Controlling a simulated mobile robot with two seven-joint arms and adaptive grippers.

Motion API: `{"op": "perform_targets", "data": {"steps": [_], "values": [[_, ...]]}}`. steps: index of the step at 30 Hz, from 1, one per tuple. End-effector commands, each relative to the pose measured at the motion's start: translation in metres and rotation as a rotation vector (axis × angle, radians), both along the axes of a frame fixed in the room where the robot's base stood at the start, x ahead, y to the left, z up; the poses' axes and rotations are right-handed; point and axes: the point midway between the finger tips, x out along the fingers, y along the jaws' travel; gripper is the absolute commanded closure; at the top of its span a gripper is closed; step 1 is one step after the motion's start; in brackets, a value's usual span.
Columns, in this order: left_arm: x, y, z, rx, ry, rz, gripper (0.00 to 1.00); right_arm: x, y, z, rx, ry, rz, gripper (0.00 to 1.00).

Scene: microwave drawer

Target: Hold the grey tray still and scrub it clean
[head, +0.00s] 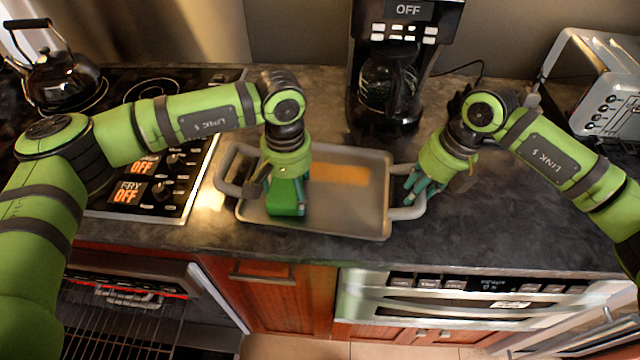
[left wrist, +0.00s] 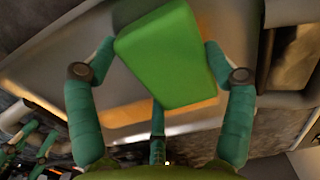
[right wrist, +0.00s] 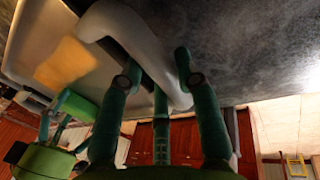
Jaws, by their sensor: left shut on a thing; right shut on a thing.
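The grey tray (head: 345,215) lies on the dark counter, with an orange-brown stain (head: 342,174) on its floor, right of its middle. My left gripper (head: 287,192) is over the left part of the tray, shut on a green sponge (head: 286,210). The green sponge (left wrist: 170,55) fills the space between its fingers in the left wrist view. My right gripper (head: 418,188) is shut on the tray's right handle (head: 408,211). That light grey handle (right wrist: 150,45) runs between its fingers in the right wrist view. I cannot tell whether the sponge's underside touches the tray floor.
A coffee maker (head: 390,75) stands behind the tray. A stove (head: 150,195) with a kettle (head: 55,75) is at the left. A silver toaster (head: 600,90) is at the back right. The counter's front edge runs just before the tray; bare counter (head: 500,230) lies to its right.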

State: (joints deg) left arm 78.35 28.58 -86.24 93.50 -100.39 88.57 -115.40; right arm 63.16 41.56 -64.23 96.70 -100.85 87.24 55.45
Motion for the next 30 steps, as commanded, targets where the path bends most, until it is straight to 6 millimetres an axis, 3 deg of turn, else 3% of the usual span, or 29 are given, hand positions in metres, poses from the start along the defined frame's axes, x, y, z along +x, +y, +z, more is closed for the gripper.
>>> {"op": "perform_targets", "data": {"steps": [6,10,30], "values": [[0.001,0.017,-0.004,0.006,0.003,0.005,0.77,0.001,-0.001,0.001,0.000,-0.002,-0.004,1.00],[0.000,0.017,-0.004,0.008,0.004,0.003,0.77,0.001,-0.001,0.001,0.000,-0.002,-0.003,1.00],[-0.003,-0.017,-0.001,-0.001,0.005,-0.004,0.77,0.001,0.001,0.001,0.005,-0.002,0.000,1.00]]}}
